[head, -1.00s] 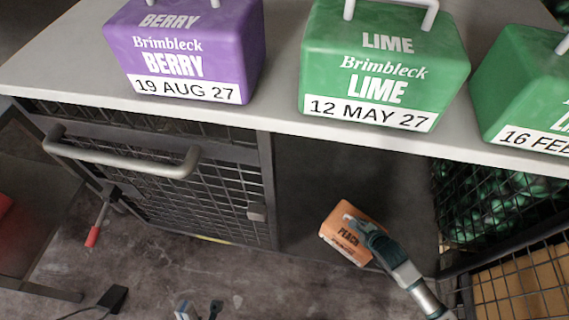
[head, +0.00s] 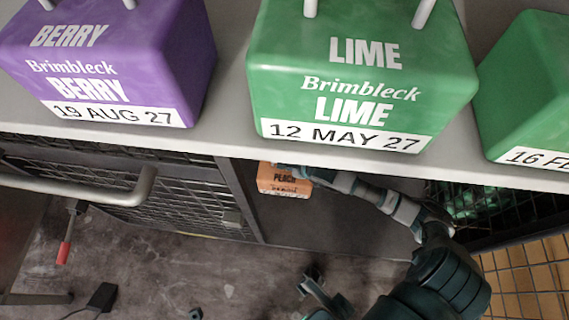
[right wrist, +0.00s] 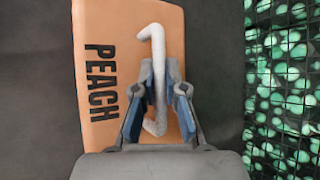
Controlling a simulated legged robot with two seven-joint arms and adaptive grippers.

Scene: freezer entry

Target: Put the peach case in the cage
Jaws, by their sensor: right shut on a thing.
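The peach case (head: 284,181) is small and orange with "PEACH" on it. In the head view it hangs just below the counter's front edge, which cuts off its top, against a dark opening. My right gripper (head: 290,168) is shut on its white handle (right wrist: 157,85); the fingers close around the handle in the right wrist view (right wrist: 158,105). The black mesh cage (head: 170,195) is under the counter, left of the case. At the bottom of the head view, grey-teal finger-like parts (head: 318,290) seem to be my left gripper; their opening is unclear.
A purple berry case (head: 110,65) and green lime cases (head: 360,80) stand on the grey counter (head: 225,130). A grey bar handle (head: 130,190) juts out at the left. Mesh (head: 510,215) with green things behind bounds the right side.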

